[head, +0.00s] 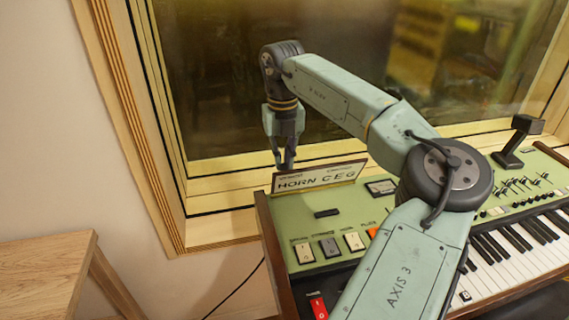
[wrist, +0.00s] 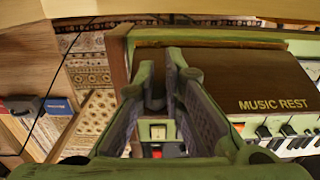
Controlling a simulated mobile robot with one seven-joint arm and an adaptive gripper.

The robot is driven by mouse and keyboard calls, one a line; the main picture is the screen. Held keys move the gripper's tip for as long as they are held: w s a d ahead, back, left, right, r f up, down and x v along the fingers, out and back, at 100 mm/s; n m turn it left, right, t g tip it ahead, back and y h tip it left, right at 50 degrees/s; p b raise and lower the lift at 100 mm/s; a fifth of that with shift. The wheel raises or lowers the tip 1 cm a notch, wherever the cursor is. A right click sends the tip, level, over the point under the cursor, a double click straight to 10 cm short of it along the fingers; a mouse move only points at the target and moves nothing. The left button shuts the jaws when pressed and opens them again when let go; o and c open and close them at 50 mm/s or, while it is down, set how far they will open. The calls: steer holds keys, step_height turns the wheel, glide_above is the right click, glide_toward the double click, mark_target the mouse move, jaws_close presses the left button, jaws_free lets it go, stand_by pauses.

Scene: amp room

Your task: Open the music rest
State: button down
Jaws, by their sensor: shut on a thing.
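The music rest is a brown board at the back left of the green-topped keyboard (head: 334,220). In the wrist view its brown face (wrist: 235,80) carries the words MUSIC REST. In the head view a low panel lettered HORN C E G (head: 320,178) stands at the same place, raised from the top. My gripper (head: 286,167) points down at the left part of its upper edge. In the wrist view my gripper (wrist: 163,72) is shut on the board near its left end. The fingers hide that part, so the exact contact is not clear.
Rocker switches (head: 329,248) and a small dark bar (head: 327,212) lie on the top in front of the panel. White and black keys (head: 505,255) are at the right. A window (head: 330,80) is close behind. A wooden stool or table (head: 45,270) stands at the left.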

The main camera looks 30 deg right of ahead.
steer(key=c, duration=2.4)
jaws_free()
steer(key=shift+w+f, duration=0.25)
steer(key=shift+f, duration=0.1)
steer(key=c, duration=2.2)
jaws_free()
steer(key=shift+a, duration=0.1)
steer(key=shift+c, duration=0.2)
steer(key=o, duration=0.3)
steer(key=shift+a+r, duration=0.1)
steer(key=shift+a, duration=0.1)
steer(key=o, duration=0.5)
steer(key=shift+s, duration=0.1)
steer(key=shift+c, duration=0.2)
steer(key=shift+d+r, duration=0.1)
step_height(320, 180, up, 12)
